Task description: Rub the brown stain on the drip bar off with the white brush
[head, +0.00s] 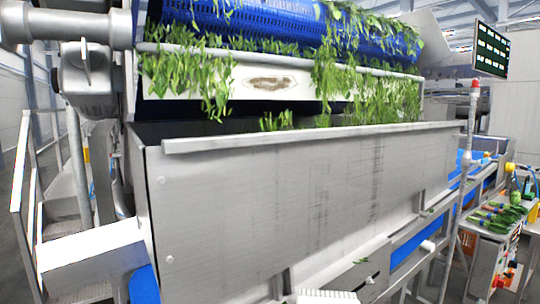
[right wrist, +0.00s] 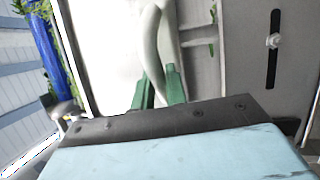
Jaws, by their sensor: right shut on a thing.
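The brown stain (head: 270,84) is an oval smear on the pale drip bar (head: 195,88), below the blue drum in the head view. Leaves hang over the bar on both sides of the stain. In the right wrist view my right gripper (right wrist: 160,88) has its green fingers shut on a white, curved piece, which looks like the handle of the white brush (right wrist: 150,45). The brush's bristles cannot be made out there. The right gripper cannot be made out in the head view. My left gripper is in neither view.
The blue drum (head: 285,35) carries wet greens. A grey trough wall (head: 280,185) with a raised top rail (head: 320,135) stands in front of the drip bar. A post (head: 461,180) and a vegetable table (head: 487,238) are at right. A toothed white piece (head: 325,297) shows at the bottom edge.

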